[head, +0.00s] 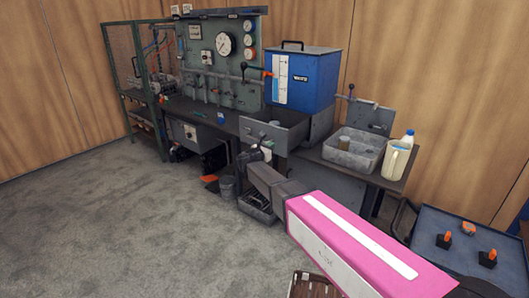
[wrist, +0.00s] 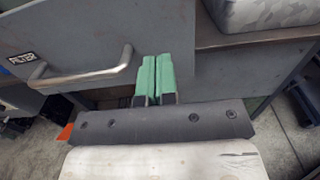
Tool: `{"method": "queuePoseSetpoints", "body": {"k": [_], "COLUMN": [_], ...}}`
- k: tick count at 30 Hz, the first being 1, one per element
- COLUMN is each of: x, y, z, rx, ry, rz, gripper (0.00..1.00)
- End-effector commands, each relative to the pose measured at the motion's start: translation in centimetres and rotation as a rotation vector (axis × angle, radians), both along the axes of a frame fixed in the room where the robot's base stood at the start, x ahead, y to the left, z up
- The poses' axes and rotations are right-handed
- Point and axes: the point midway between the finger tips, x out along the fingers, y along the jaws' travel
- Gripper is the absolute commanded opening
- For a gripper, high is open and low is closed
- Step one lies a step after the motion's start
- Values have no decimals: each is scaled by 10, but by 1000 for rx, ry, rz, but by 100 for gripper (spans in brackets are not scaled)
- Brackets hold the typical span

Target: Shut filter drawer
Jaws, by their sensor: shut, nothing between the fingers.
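The filter drawer (head: 262,137) is pulled out from the bench, and its open top shows in the head view. In the wrist view its grey front (wrist: 210,52) fills the upper middle, with a FILTER label (wrist: 22,58) at left and a bar handle (wrist: 85,78) beside it. My gripper (wrist: 155,72) has its green fingers shut together and empty. The fingertips are in front of the drawer front, just right of the handle's right end. I cannot tell whether they touch the front. In the head view the fingers are not clearly visible at the end of my pink arm.
A grey tray (head: 352,151) and a pale jug (head: 396,160) stand on the side table right of the drawer. A blue tank (head: 305,80) stands behind it. A crate (head: 257,207) is on the floor below. Open carpet lies to the left.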

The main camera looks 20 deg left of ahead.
Motion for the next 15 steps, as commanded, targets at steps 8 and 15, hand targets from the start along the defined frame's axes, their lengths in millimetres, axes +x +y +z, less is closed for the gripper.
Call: {"method": "queuePoseSetpoints", "body": {"k": [8, 15], "x": [34, 40], "y": [-13, -17], "z": [0, 0], "rx": [0, 0], "ry": [0, 0], "rz": [0, 1], "gripper": [0, 0]}}
